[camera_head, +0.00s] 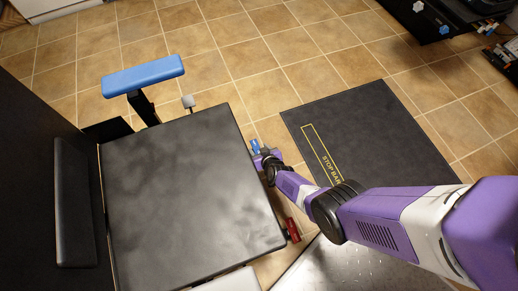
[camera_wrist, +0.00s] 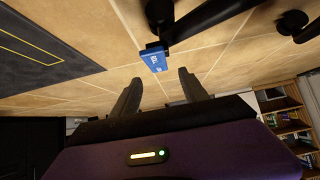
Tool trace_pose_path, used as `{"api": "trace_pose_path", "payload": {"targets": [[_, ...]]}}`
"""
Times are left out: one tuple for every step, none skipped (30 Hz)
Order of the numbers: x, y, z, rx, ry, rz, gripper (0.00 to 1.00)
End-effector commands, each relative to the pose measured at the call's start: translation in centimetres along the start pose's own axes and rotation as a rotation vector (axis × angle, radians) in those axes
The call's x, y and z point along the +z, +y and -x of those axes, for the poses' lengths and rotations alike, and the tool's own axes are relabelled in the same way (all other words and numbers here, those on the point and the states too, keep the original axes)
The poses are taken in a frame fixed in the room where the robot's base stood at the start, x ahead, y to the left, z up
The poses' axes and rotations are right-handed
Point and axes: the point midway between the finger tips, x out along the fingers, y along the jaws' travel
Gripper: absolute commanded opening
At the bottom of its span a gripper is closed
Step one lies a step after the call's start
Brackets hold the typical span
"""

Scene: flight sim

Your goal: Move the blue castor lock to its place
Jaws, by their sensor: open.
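The blue castor lock (camera_wrist: 154,58) is a small blue tab with pale markings, beside a black castor and leg in the wrist view. In the head view its blue (camera_head: 254,146) shows at the right edge of the dark seat, by my gripper (camera_head: 263,157). My gripper also shows in the wrist view (camera_wrist: 160,82), with its two dark fingers apart and nothing between them. The blue tab lies beyond the fingertips, roughly in line with the gap. I cannot tell how far beyond it is.
The dark seat (camera_head: 180,190) fills the left of the head view, with a blue armrest (camera_head: 143,75) behind it. A red lever (camera_head: 292,230) sticks out at its right edge. A black mat (camera_head: 370,130) lies on the tiles to the right. Open tiles lie behind.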

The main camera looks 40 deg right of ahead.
Motion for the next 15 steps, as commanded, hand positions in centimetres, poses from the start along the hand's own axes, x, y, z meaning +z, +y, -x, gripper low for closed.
{"api": "trace_pose_path", "payload": {"targets": [[0.1,0.0,0.0,0.0,0.002,0.0,0.41],[0.1,0.1,0.0,0.001,0.005,0.001,0.35],[0.3,0.2,0.0,0.003,0.015,0.003,0.27],[0.5,0.3,0.1,0.005,0.025,0.005,0.21],[0.6,0.4,0.2,0.007,0.042,0.007,0.15],[0.9,0.5,0.5,0.009,0.067,0.011,0.08],[1.0,0.6,0.8,0.011,0.089,0.014,0.02],[1.1,0.6,1.1,0.012,0.114,0.016,0.0],[1.1,0.7,1.7,0.013,0.149,0.017,0.0],[1.1,0.6,2.2,0.013,0.174,0.017,0.0],[1.1,0.5,2.7,0.013,0.199,0.017,0.0],[1.0,0.4,3.4,0.012,0.23,0.016,0.0],[0.9,0.3,4.0,0.011,0.251,0.015,0.0],[0.8,0.2,4.5,0.01,0.271,0.012,0.0],[0.7,0.1,5.2,0.009,0.294,0.009,0.0]]}}
